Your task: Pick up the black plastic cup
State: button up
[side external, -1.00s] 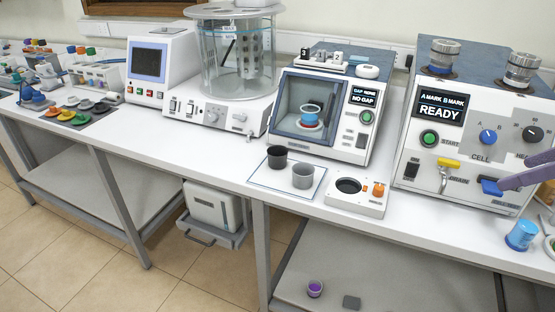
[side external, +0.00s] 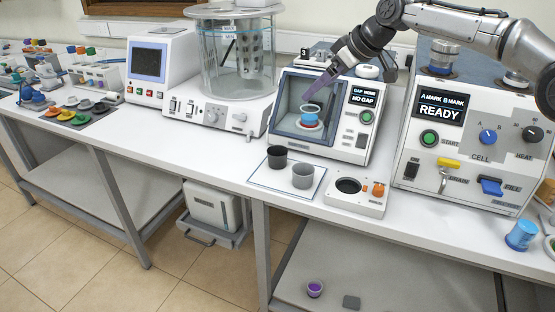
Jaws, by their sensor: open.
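The black plastic cup (side external: 277,158) stands upright on a thin white mat (side external: 262,178) on the bench. A grey cup (side external: 303,176) stands just to its right on the same mat. My gripper (side external: 309,96) has purple fingers and points down and left in front of the small chamber machine. It is open and apart from the black cup, above and to the right of it in the picture.
The chamber machine (side external: 350,150) stands behind the mat. A white block with a round hole (side external: 345,200) and orange knob is right of the mat. The READY machine (side external: 470,150) and a blue container (side external: 521,235) are further right. Bench left of the mat is clear.

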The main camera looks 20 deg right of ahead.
jog(key=g, duration=0.1)
send_near(280, 149)
jog(key=shift+w+a+f, duration=0.35)
jog(key=shift+a+f, duration=0.35)
jog(key=shift+f, duration=0.4)
jog(key=shift+w+a+f, duration=0.35)
jog(key=shift+a+f, duration=0.3)
jog(key=shift+f, duration=0.45)
jog(key=shift+w+a+f, duration=0.35)
jog(key=shift+a+f, duration=0.35)
jog(key=shift+f, duration=0.4)
jog(key=c, duration=1.3)
jog(key=shift+r, duration=0.1)
